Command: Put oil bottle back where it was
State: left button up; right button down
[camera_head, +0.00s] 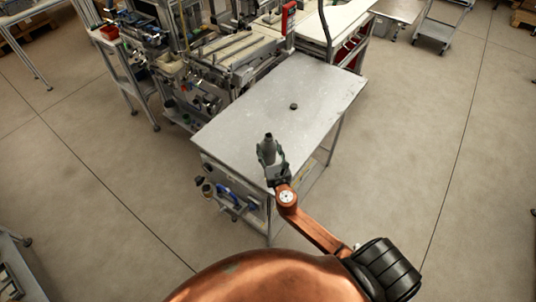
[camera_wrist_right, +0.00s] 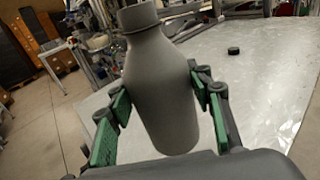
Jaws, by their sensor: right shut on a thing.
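In the head view the bottle (camera_head: 268,141) and my right gripper (camera_head: 270,158) show over the near part of the grey metal table (camera_head: 240,120). I cannot tell whether the bottle's base touches the table. My left gripper is not in view.
A small dark round object (camera_head: 294,106) lies on the table; it also shows in the right wrist view (camera_wrist_right: 234,50). Otherwise the tabletop is clear. A machine (camera_head: 225,60) stands behind the table at the left. Tools hang on the table's left side. The floor to the right is open.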

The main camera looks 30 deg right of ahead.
aim_at(268, 153)
jog(key=shift+w+d+f, duration=0.2)
jog(key=shift+w+f, duration=0.25)
jog(key=shift+f, duration=0.1)
jog(key=f, duration=0.1)
jog(key=f+b, duration=0.1)
jog(key=f, duration=0.1)
jog(key=shift+w+d+f+b, duration=0.2)
jog(key=shift+w+b, duration=0.1)
jog(key=shift+b, duration=0.1)
jog(key=shift+f, duration=0.15)
jog(key=shift+f, duration=0.1)
jog(key=shift+f, duration=0.15)
jog(key=c, duration=1)
grip_release()
